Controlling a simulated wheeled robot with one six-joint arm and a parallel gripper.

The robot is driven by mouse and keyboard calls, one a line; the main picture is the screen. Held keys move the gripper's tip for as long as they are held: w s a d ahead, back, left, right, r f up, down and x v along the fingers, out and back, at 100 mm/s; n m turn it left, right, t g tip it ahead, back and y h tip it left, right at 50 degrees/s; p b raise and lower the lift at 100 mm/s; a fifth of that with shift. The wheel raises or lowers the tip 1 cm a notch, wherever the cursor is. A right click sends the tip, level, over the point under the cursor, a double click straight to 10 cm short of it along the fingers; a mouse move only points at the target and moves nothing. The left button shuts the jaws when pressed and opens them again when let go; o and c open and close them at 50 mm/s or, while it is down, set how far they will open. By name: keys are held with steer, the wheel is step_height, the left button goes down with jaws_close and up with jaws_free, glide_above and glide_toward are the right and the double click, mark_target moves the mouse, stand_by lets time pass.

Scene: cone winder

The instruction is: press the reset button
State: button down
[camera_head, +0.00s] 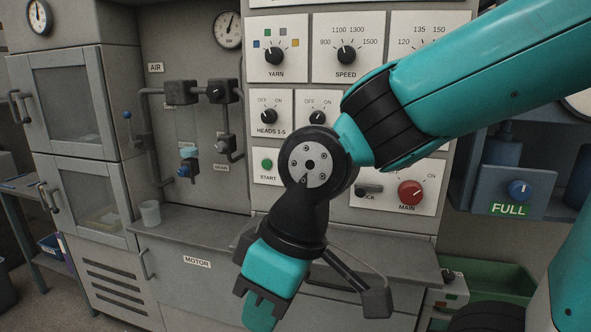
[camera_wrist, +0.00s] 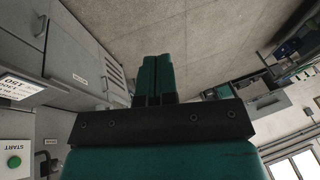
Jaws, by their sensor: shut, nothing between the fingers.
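No button labelled reset can be made out in either view. In the head view, my arm hides the panel part between the green START button (camera_head: 267,164) and the red MAIN knob (camera_head: 411,193). The START button also shows at the lower left of the wrist view (camera_wrist: 14,162). My gripper (camera_head: 258,312) hangs pointing down in front of the machine's ledge, below the panel. It is shut and empty; its teal fingers lie side by side in the wrist view (camera_wrist: 157,75).
A grey ledge (camera_head: 200,226) juts out under the panel, with a translucent cup (camera_head: 149,213) on its left part. Left of the panel are AIR pipes and valves (camera_head: 181,93). A green bin (camera_head: 495,277) stands at the lower right, below a blue FULL box (camera_head: 517,190).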

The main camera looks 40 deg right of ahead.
steer(key=w+d+f+t+h+b, duration=0.1)
steer(key=w+d+f+t, duration=0.15)
steer(key=w, duration=0.35)
steer(key=w+d+f+n+t+h+b, duration=0.1)
steer(key=w+d+t+b, duration=0.1)
steer(key=w+d+t, duration=0.3)
steer(key=w+d+f+t+h+b, duration=0.1)
steer(key=w+d+f, duration=0.1)
steer(key=w, duration=0.6)
steer(key=w+d+r+n+t+h+p, duration=0.2)
steer(key=w+d+n+t+p, duration=0.2)
steer(key=w+d+n, duration=0.3)
steer(key=w+d+r+n+t+h+p, duration=0.1)
steer(key=w+d+n+t+h+p, duration=0.1)
steer(key=w+d+n+t+p, duration=0.2)
steer(key=w+d+n+t, duration=0.3)
steer(key=w+d, duration=0.2)
steer(key=d, duration=0.3)
steer(key=shift+r+n+p, duration=0.3)
steer(key=shift+r+n, duration=0.1)
